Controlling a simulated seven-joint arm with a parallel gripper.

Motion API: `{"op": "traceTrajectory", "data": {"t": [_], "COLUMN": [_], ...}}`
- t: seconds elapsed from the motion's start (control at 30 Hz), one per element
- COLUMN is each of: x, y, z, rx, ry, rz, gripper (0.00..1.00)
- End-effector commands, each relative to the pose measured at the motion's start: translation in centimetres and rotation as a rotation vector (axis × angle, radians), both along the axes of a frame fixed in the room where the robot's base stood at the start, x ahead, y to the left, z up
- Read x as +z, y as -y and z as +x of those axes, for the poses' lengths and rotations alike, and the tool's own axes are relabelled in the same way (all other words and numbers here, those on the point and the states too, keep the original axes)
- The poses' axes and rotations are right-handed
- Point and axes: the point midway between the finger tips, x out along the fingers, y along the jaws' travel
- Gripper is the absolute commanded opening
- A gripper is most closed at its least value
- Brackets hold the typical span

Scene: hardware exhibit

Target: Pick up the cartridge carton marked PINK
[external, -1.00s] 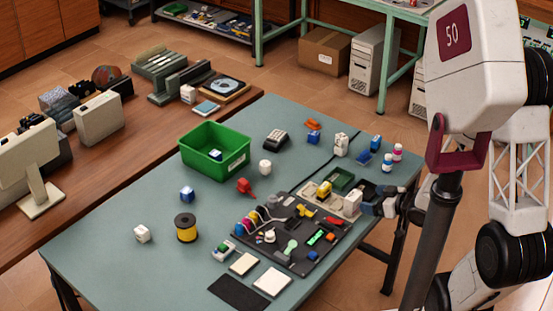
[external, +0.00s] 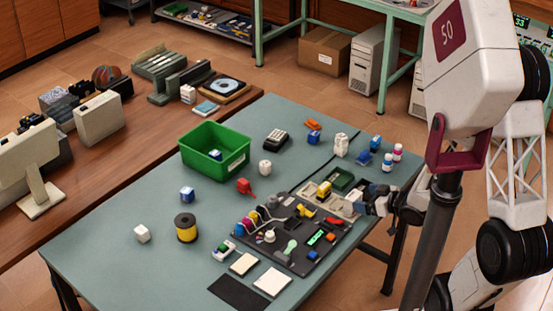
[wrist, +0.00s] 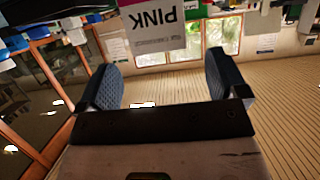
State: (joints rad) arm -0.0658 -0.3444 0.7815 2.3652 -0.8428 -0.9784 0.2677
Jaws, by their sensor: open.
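The carton marked PINK (wrist: 157,28) shows at the top of the wrist view, a white-grey face with dark upside-down lettering. It is cut off by the frame's top edge and lies ahead of my gripper (wrist: 164,80), roughly centred between the fingers. The two blue padded fingers are open and wide apart, with nothing between them. In the external view my gripper (external: 366,205) is at the right edge of the dark board (external: 300,262) on the table. I cannot make out the carton's lettering in that view.
The blue-grey table (external: 120,240) carries a green bin (external: 235,163), a yellow spool (external: 186,230), a red part (external: 245,187) and several small blocks. Small bottles (external: 389,162) stand just beyond my gripper. The table's left part has free room.

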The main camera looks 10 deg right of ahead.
Motion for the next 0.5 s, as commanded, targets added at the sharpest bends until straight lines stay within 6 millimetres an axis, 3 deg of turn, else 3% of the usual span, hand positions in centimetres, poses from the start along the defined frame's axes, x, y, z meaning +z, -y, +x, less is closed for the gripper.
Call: {"op": "traceTrajectory", "data": {"t": [0.5], "x": [-0.5], "y": [-1.0], "z": [0.9], "rx": [0.001], "ry": [0.0], "rz": [0.0], "gripper": [0.92]}}
